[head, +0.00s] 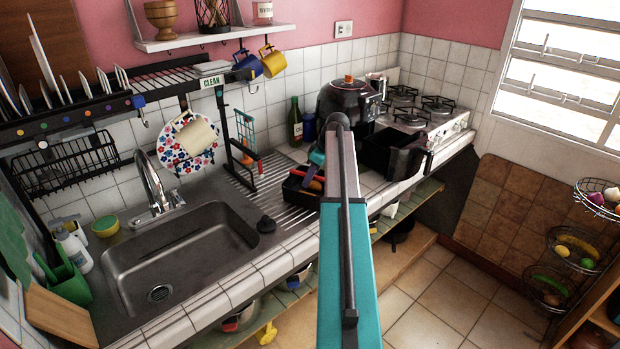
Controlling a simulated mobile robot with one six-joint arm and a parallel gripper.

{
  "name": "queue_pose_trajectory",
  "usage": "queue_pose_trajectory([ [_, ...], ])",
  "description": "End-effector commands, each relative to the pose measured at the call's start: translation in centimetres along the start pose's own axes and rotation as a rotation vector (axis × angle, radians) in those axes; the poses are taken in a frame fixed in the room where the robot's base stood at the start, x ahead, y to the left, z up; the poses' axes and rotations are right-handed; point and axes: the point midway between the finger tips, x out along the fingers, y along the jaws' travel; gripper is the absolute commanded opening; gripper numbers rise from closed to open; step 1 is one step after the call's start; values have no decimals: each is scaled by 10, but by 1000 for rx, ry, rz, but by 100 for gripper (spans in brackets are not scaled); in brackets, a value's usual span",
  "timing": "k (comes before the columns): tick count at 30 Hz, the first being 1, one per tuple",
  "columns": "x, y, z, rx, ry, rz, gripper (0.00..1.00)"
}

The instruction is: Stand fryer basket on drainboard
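A black, open-topped box that looks like the fryer basket (386,150) is on the tiled counter, right of my arm, with a bulky dark part on its right side. The dark round air fryer (350,98) stands behind it, partly hidden by my arm. The ridged metal drainboard (288,213) lies right of the sink bowl, left of my arm. A black tray (297,192) with red and blue items is at its right end. My teal and grey arm rises through the middle of the view; my gripper cannot be made out.
The sink (200,255) is left of the drainboard, with a dark stopper (266,224) on its rim. A stove (425,115) is at the back right. The floor at right is clear.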

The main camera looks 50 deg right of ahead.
Motion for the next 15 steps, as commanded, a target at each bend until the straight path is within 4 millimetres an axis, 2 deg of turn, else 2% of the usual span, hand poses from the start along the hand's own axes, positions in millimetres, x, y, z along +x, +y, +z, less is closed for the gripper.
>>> queue_pose_trajectory([
  [8,-4,0,-1,0,0,0,30],
  [15,-24,1,0,0,1,2,30],
])
